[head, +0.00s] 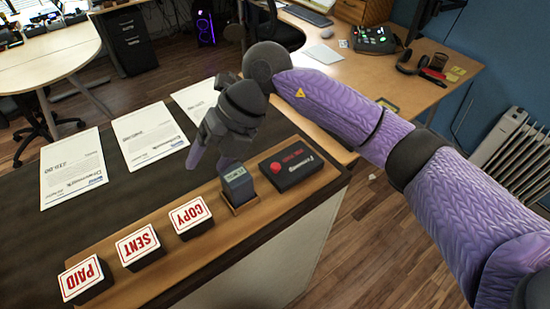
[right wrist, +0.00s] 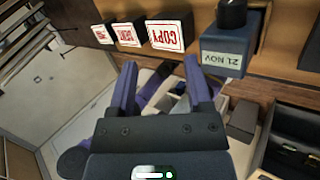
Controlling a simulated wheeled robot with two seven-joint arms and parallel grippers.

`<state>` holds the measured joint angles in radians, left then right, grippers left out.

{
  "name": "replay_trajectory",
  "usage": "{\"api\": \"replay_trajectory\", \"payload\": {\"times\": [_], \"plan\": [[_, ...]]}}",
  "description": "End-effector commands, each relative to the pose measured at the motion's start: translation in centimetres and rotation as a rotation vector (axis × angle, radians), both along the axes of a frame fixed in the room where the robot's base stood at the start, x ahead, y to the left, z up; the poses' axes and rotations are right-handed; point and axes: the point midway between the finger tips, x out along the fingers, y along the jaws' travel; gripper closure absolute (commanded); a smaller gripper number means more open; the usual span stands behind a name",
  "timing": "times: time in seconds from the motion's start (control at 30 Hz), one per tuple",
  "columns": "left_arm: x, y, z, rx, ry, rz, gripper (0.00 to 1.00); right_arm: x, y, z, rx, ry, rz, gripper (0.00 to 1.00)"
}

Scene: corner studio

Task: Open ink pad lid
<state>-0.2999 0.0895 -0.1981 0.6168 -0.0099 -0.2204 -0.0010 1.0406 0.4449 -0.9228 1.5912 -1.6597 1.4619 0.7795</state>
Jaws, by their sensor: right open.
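The ink pad (head: 291,166) is a flat black box with a red dot and red and white lettering on top. It lies at the right end of a wooden strip along the counter's edge, and its lid looks shut. My right gripper (head: 208,158) is open and empty above the counter, left of the ink pad and apart from it. In the right wrist view the two fingers (right wrist: 160,64) stand apart with nothing between them. I cannot make out the ink pad in that view. My left gripper is not in view.
A date stamp (head: 238,186) stands just left of the ink pad; it also shows in the right wrist view (right wrist: 228,58). COPY (head: 190,217), SENT (head: 139,246) and PAID (head: 86,279) stamps lie further left. Three paper sheets (head: 146,136) lie behind on the dark counter (head: 35,235).

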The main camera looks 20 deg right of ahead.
Motion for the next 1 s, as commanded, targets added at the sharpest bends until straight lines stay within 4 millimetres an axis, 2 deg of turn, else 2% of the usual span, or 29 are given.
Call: {"api": "replay_trajectory", "payload": {"times": [0.03, 0.1, 0.17, 0.23, 0.33, 0.5, 0.63, 0.8, 1.0], "plan": [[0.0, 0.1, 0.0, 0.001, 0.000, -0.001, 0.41, 1.5, -3.6, 0.1, -0.213, -0.014, -0.048, 0.36], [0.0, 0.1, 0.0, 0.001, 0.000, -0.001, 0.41, 2.6, -7.9, 0.6, -0.443, -0.007, -0.126, 0.36], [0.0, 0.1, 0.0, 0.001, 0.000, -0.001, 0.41, 3.0, -10.1, 1.2, -0.557, 0.001, -0.175, 0.36], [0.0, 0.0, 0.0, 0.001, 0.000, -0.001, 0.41, 3.2, -11.3, 1.4, -0.620, 0.007, -0.204, 0.36], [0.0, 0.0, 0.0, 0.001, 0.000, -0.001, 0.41, 3.1, -11.6, 0.0, -0.635, 0.012, -0.209, 0.36], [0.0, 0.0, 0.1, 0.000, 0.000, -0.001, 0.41, 3.1, -11.5, -4.2, -0.631, 0.013, -0.205, 0.36], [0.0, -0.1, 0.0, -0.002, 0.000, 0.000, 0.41, 3.1, -11.4, -6.8, -0.629, 0.010, -0.204, 0.36], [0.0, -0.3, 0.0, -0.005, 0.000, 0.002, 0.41, 3.1, -11.4, -8.2, -0.628, 0.007, -0.203, 0.36], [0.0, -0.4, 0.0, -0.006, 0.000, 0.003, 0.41, 3.1, -11.4, -8.3, -0.626, 0.007, -0.203, 0.36]]}}
